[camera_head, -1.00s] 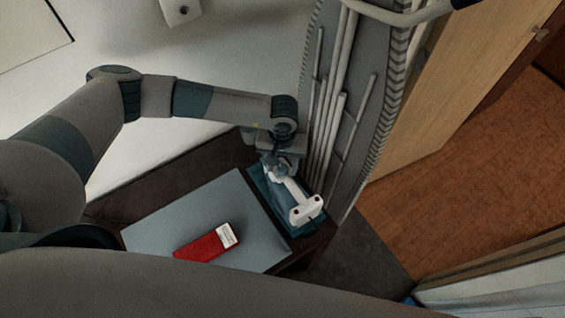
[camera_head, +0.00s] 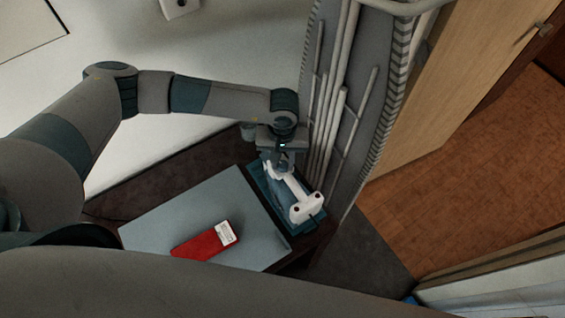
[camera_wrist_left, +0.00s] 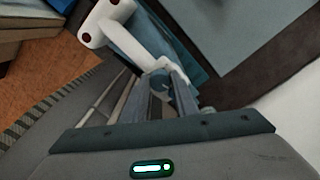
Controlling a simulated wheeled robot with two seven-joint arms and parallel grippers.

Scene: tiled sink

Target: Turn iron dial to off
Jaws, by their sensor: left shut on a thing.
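The iron (camera_head: 305,208), with a white handle and a blue body, rests on a teal base (camera_head: 262,187) at the table's right side. In the left wrist view its white handle (camera_wrist_left: 108,22) is at the upper left. A small blue-grey round dial (camera_wrist_left: 158,78) sits by the handle's end, between the fingertips. My left gripper (camera_head: 272,163) reaches down at the iron's far end and is shut on the dial; its fingers also show in the left wrist view (camera_wrist_left: 163,90). The dial's markings cannot be read. My right gripper is not in view.
A red box (camera_head: 204,243) with a white label lies on the grey-blue tabletop (camera_head: 170,213). A grey ironing board (camera_head: 345,110) with pale legs stands upright close to the right of my left gripper. A wooden door (camera_head: 455,80) and brown floor are farther right.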

